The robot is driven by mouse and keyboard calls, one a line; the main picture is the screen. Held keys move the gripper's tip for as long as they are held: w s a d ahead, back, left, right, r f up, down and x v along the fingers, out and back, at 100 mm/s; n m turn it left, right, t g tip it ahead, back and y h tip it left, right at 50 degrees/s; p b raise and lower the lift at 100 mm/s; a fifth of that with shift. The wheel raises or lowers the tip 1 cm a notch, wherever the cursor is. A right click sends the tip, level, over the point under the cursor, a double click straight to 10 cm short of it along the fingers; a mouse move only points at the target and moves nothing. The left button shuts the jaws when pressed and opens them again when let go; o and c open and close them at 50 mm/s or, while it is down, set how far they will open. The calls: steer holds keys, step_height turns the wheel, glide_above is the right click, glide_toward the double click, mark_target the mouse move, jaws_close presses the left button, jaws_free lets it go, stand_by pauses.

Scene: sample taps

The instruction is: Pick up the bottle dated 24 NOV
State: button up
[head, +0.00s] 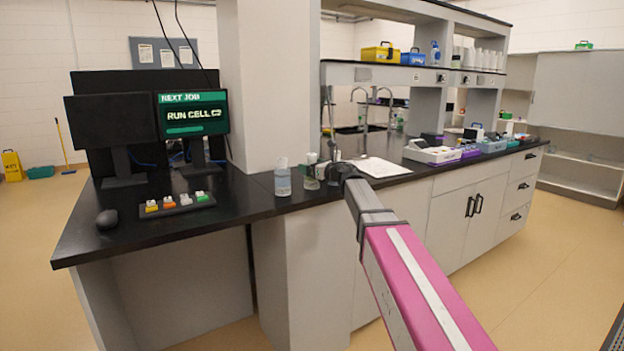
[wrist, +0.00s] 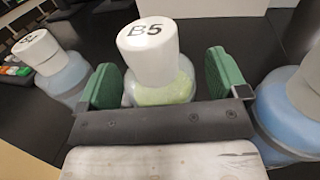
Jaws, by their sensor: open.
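A bottle with a white cap marked B5 (wrist: 150,50) and yellow-green contents stands between the two green fingers of my gripper (wrist: 164,72) in the wrist view. The fingers are open, one on each side of it, with a gap visible at the right. A bottle of blue liquid (wrist: 62,72) with a marked white cap stands to the left. Another blue bottle (wrist: 290,105) stands at the right edge. In the head view one bottle (head: 283,180) stands left of my gripper (head: 326,165), which partly hides the others. No date is readable on any bottle.
The black bench top (head: 240,195) holds the bottles near its front edge, beside a pale pillar (head: 268,80). A white sheet (head: 380,167) lies to the right. A rack of coloured buttons (head: 178,204), a mouse (head: 107,218) and monitors (head: 193,112) are to the left.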

steer(key=c, duration=1.1)
steer(key=shift+r, duration=0.1)
steer(key=shift+c, duration=0.2)
